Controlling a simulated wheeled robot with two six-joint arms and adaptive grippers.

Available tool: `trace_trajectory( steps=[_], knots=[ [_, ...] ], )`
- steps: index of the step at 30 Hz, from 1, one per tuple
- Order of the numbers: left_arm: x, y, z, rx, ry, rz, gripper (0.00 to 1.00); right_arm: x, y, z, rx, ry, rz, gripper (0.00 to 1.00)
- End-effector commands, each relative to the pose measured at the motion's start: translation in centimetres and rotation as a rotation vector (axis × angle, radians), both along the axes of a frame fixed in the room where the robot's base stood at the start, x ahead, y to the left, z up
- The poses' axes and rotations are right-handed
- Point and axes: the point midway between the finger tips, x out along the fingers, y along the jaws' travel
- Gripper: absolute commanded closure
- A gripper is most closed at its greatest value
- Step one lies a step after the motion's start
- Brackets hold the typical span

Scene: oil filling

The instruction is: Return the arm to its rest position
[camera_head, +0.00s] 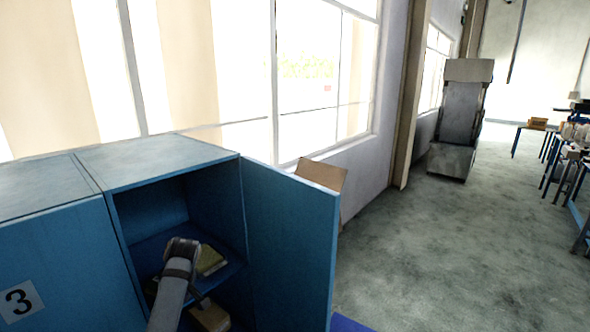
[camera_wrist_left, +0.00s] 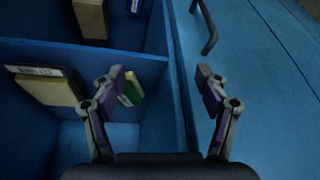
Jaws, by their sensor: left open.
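My left arm (camera_head: 174,290) comes up from the bottom of the head view and reaches into the open blue cabinet (camera_head: 160,163). In the head view its gripper is hidden behind the arm and cabinet parts. In the left wrist view my left gripper (camera_wrist_left: 162,88) is open with nothing between its fingers. Blue shelf compartments lie beyond its left finger, and a blue panel with a dark handle (camera_wrist_left: 208,28) lies beyond its right finger. My right gripper is in neither view.
The cabinet door (camera_head: 288,245) stands open on the right. Boxes sit on the shelves, including a tan box (camera_wrist_left: 90,18), a yellowish box (camera_wrist_left: 45,88) and a green-and-white item (camera_wrist_left: 131,90). A cardboard box (camera_head: 322,174) is behind the door. The floor (camera_head: 440,250) at right is clear.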

Motion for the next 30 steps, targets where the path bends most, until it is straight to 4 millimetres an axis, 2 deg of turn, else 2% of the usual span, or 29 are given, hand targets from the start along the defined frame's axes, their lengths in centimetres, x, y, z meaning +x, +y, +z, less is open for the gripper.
trace_trajectory(
  steps=[3, 8, 11, 13, 16, 18, 20, 21, 23, 24, 26, 27, 30],
  knots=[
    [-0.1, 0.0, -3.5, 0.003, 0.028, -0.067, 0.26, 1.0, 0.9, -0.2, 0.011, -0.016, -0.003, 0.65],
    [-0.8, -0.2, -9.6, 0.004, 0.07, -0.184, 0.26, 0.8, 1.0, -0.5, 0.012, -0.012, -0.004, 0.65],
    [-1.8, -0.4, -14.4, -0.001, 0.102, -0.275, 0.26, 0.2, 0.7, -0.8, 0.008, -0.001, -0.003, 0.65],
    [-3.1, -0.6, -18.3, -0.006, 0.126, -0.348, 0.26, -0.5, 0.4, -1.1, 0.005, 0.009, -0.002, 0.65],
    [-6.2, -1.1, -25.4, -0.023, 0.167, -0.475, 0.26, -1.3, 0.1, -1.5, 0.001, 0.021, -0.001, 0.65],
    [-9.4, -1.6, -30.9, -0.041, 0.195, -0.575, 0.26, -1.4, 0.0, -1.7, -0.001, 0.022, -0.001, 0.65],
    [-12.7, -2.0, -35.3, -0.057, 0.214, -0.655, 0.26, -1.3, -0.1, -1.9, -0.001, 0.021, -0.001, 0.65],
    [-15.0, -2.3, -38.0, -0.067, 0.225, -0.705, 0.26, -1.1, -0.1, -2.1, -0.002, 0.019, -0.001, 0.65],
    [-19.0, -2.8, -41.8, -0.084, 0.24, -0.776, 0.26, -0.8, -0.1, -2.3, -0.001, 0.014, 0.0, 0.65],
    [-21.7, -3.1, -44.0, -0.093, 0.247, -0.823, 0.26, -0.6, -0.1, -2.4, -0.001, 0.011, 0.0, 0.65],
    [-26.2, -3.5, -47.1, -0.109, 0.259, -0.887, 0.26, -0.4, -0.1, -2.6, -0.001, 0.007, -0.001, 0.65],
    [-29.2, -3.7, -48.9, -0.116, 0.264, -0.927, 0.26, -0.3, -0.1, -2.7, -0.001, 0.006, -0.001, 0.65],
    [-36.6, -4.2, -52.3, -0.131, 0.275, -1.013, 0.26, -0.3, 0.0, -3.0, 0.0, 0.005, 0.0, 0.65]
  ],
)
